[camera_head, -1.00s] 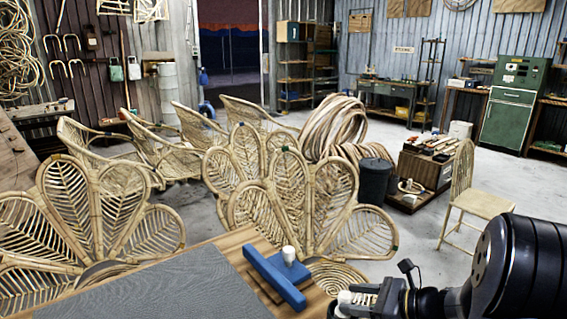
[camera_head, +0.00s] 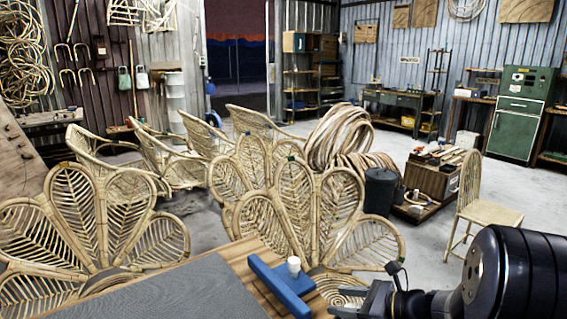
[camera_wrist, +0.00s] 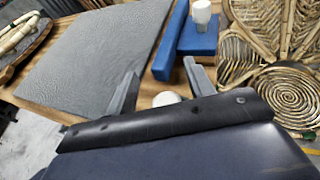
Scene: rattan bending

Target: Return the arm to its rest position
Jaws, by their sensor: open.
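My gripper (camera_wrist: 160,88) is open in the wrist view, its two grey fingers apart over the wooden table edge. A small round white thing (camera_wrist: 166,98) shows between the fingers, partly hidden by my gripper's body; I cannot tell whether it is touched. In the head view my black arm reaches in from the lower right, and my gripper is mostly cut off at the bottom edge. A blue block with a long bar (camera_head: 278,285) lies on the wooden table, with a white cup-like piece (camera_head: 293,265) on it. A grey mat (camera_head: 185,292) lies to its left.
Rattan chair backs (camera_head: 290,210) stand close behind the table. A rattan chair (camera_head: 480,205) stands at the right, near my arm. A coil of rattan (camera_head: 345,135), a dark bin (camera_head: 379,190) and a wooden crate (camera_head: 430,180) stand farther back. Concrete floor is clear at the right.

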